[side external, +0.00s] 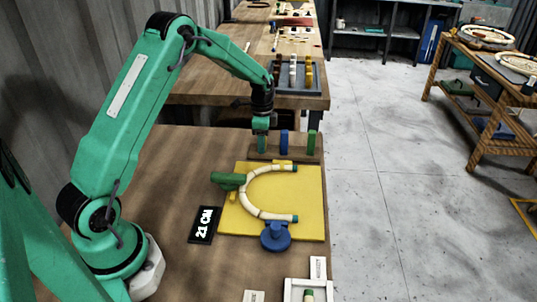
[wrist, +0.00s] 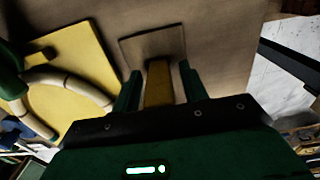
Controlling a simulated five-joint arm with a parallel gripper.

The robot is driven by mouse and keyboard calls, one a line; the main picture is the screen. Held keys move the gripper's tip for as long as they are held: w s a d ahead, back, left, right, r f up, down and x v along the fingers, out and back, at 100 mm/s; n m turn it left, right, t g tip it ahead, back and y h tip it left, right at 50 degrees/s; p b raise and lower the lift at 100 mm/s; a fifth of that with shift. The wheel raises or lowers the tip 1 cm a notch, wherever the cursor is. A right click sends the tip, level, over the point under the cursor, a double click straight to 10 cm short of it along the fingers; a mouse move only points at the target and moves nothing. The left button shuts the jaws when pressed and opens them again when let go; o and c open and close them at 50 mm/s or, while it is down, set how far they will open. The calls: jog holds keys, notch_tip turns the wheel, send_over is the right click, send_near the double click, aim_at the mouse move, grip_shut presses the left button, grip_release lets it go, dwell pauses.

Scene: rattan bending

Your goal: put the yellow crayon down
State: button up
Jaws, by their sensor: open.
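In the wrist view, a dull yellow upright piece (wrist: 159,84), which looks like the yellow crayon, stands between the two fingers of my gripper (wrist: 160,92). The fingers are apart, with narrow gaps beside it. In the side view my gripper (side external: 262,140) points down at the left end of a dark wooden rack (side external: 298,154). The crayon cannot be made out there. A blue crayon (side external: 284,141) and a green crayon (side external: 312,142) stand upright in the rack to the right of my gripper.
A yellow board (side external: 309,180) lies in front of the rack, bearing a bent rattan piece (side external: 252,193), a green clamp (side external: 228,181) and a blue knob (side external: 275,236). A black "21 CM" sign (side external: 203,225) lies to its left. The table's left part is clear.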

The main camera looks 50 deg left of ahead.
notch_tip(320, 180, up, 11)
jog(key=shift+r, duration=0.2)
dwell(0.4)
jog(key=shift+r, duration=0.1)
dwell(0.4)
jog(key=shift+s+d+r, duration=0.15)
jog(key=shift+d+r, duration=0.05)
jog(key=s+d+r+n+t, duration=0.2)
jog(key=s+d+r, duration=0.35)
jog(key=r, duration=0.25)
jog(key=s+d+r+n+t, duration=0.1)
jog(key=s+d+n, duration=0.2)
jog(key=s, duration=0.8)
jog(key=s+d+r+n+t, duration=0.1)
jog(key=s+d+n, duration=0.3)
jog(key=s, duration=0.7)
jog(key=shift+s+d+r+t, duration=0.25)
jog(key=shift+d+r+t, duration=0.15)
jog(key=shift+d+t, duration=0.5)
